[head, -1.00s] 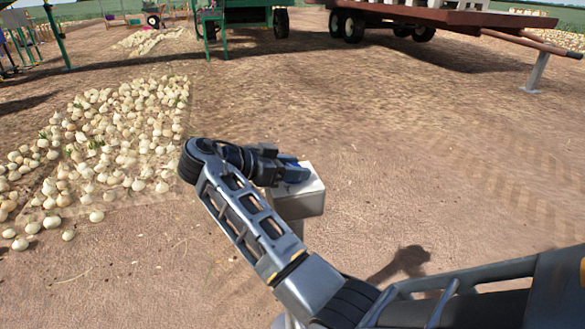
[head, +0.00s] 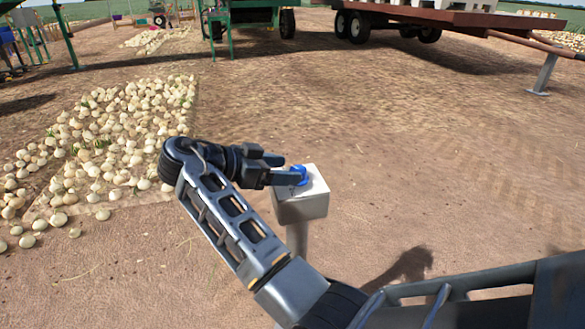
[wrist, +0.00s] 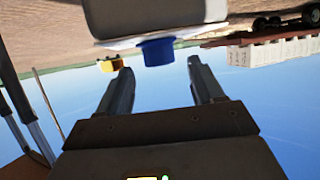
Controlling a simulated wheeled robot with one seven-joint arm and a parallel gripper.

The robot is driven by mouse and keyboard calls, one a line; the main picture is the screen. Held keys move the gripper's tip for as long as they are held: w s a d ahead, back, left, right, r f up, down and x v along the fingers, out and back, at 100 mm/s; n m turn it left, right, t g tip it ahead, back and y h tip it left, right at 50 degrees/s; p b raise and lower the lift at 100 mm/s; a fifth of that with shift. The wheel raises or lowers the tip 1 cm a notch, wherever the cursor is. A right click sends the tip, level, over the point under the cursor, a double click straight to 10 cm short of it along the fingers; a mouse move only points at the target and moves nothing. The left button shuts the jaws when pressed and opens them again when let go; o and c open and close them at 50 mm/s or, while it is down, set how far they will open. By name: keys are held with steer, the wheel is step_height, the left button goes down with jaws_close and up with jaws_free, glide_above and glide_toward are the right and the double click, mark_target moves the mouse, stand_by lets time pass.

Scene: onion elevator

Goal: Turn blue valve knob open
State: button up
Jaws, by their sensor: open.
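The blue valve knob (head: 299,173) sits on top of a pale grey box (head: 301,208) on a post, in the middle of the head view. In the upside-down wrist view, the knob (wrist: 156,52) sticks out from a white plate on the grey box (wrist: 150,14). My gripper (head: 285,167) is open and empty, at the left side of the knob. In the wrist view the knob appears between the two fingertips (wrist: 160,65), with space on both sides. I cannot tell how deep it is between the fingers, and no contact is clear.
Many onions (head: 120,140) lie on the ground at the left. A flatbed trailer (head: 430,20) and green machinery (head: 245,18) stand at the back. The dirt around the post is clear.

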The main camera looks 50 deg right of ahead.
steer(key=shift+v, duration=1.55)
